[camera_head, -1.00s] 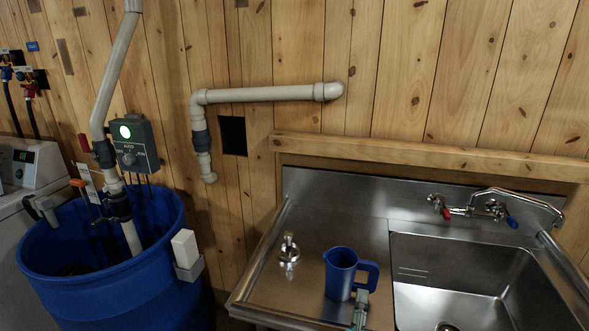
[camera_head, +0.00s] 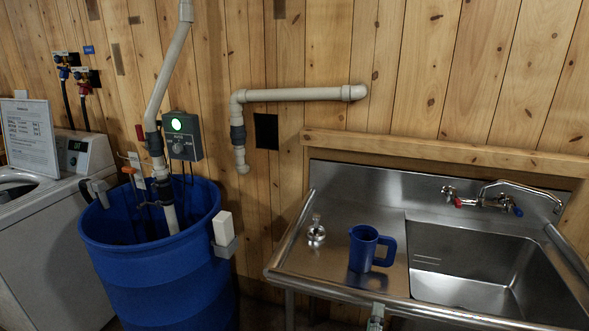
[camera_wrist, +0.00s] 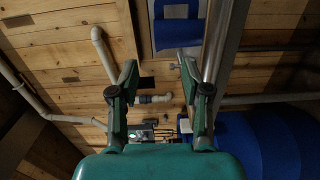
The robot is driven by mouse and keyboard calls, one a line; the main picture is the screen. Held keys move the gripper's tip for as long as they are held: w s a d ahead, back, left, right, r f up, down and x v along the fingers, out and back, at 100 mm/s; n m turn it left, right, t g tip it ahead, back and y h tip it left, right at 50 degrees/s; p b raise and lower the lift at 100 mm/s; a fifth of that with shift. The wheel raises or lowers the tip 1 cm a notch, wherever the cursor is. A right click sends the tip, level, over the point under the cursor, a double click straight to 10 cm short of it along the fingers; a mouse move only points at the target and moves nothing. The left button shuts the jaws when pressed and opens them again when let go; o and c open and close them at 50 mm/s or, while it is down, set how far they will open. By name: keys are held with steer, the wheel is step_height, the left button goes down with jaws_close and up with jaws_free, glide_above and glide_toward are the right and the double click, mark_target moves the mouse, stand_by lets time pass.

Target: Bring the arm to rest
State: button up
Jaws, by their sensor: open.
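My gripper (camera_head: 375,321) shows only in part at the bottom edge of the head view, in front of the sink counter's front edge and apart from the blue jug. In the wrist view my gripper (camera_wrist: 158,72) has its two green and dark fingers spread wide with nothing between them. The blue jug (camera_head: 362,250) stands upright on the steel drainboard (camera_head: 335,268), left of the basin, its handle to the right. Most of my arm is out of the head view.
The steel sink basin (camera_head: 470,265) is at the right, with a wall tap (camera_head: 485,197) above. A small metal fitting (camera_head: 316,231) stands on the drainboard. A blue barrel (camera_head: 150,250) with a pipe and control box (camera_head: 183,137) is left, beside a white washer (camera_head: 45,225).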

steer(key=s+f+m+g+y, duration=0.1)
steer(key=s+f+m+y, duration=0.15)
steer(key=s+f, duration=0.6)
steer(key=s+f+m+g+y, duration=0.1)
steer(key=s+f+y, duration=0.35)
steer(key=s, duration=0.65)
steer(key=s+d+r+m, duration=0.1)
steer(key=s+m, duration=0.4)
steer(key=s, duration=0.5)
steer(key=s+d+r+m, duration=0.1)
steer(key=s+m, duration=0.4)
steer(key=s, duration=0.6)
steer(key=shift+s+r+h, duration=0.25)
steer(key=shift+r+h, duration=0.15)
steer(key=shift+r, duration=0.45)
